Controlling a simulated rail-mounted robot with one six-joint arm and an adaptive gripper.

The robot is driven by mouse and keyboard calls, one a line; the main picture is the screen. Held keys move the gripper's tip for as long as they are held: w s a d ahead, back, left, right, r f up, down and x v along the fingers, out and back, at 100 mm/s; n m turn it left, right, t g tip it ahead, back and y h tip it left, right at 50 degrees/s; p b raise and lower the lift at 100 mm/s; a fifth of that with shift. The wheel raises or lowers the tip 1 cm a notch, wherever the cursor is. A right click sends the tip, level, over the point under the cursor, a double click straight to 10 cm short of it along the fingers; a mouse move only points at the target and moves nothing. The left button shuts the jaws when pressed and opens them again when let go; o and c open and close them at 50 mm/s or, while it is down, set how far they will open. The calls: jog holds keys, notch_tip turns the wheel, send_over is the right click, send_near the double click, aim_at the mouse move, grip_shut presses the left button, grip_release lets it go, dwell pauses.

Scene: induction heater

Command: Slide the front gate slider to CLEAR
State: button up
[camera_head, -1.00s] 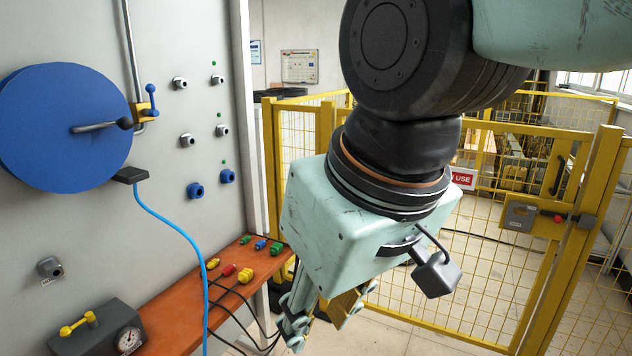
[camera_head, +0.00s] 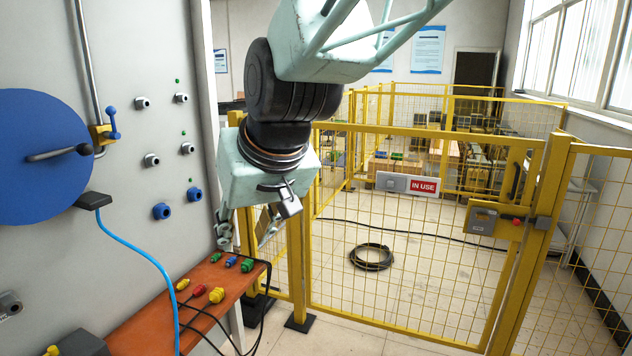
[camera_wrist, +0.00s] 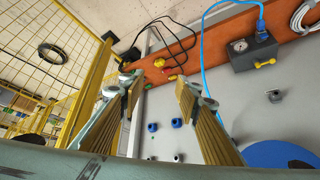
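The front gate (camera_head: 425,133) is a yellow mesh frame. On it, a sign panel shows a red "IN USE" label (camera_head: 424,186), with a grey slider plate (camera_head: 392,183) over its left part. The word CLEAR is not visible. My gripper (camera_head: 245,228) is left of the gate, beside the orange shelf, well apart from the slider and partly hidden by my wrist. In the wrist view my gripper (camera_wrist: 160,88) has its two fingers wide apart with nothing between them. The slider does not show in the wrist view.
A latch box (camera_head: 484,219) with a red knob is at the gate's right. The orange shelf (camera_head: 150,317) holds several coloured plugs. The wall panel has a blue disc (camera_head: 40,160) and a blue cable (camera_head: 150,257). A black coil (camera_head: 370,257) lies on the floor behind the mesh.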

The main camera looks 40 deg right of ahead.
jog(key=w+d+m+t+h+p, duration=0.3)
jog(key=w+d+m+h+p, duration=0.1)
jog(key=w+d, duration=2.05)
jog(key=w+d+f+m+h+p, duration=0.1)
jog(key=w+d+f, duration=0.1)
jog(key=d, duration=0.3)
jog(key=w+d+f+h+p, duration=0.1)
jog(key=w+d, duration=0.2)
jog(key=d, duration=0.2)
jog(key=m+g+h+p, duration=0.2)
jog(key=m+h+p, duration=0.3)
jog(key=h, duration=0.4)
send_near(390, 184)
jog(key=shift+v, duration=2.2)
jog(key=shift+d+f, duration=0.1)
jog(key=shift+f, duration=0.1)
jog(key=shift+r+x, duration=0.15)
jog(key=shift+x, duration=3.25)
jog(key=shift+r+x, duration=0.15)
jog(key=shift+x, duration=3.2)
jog(key=shift+w, duration=0.1)
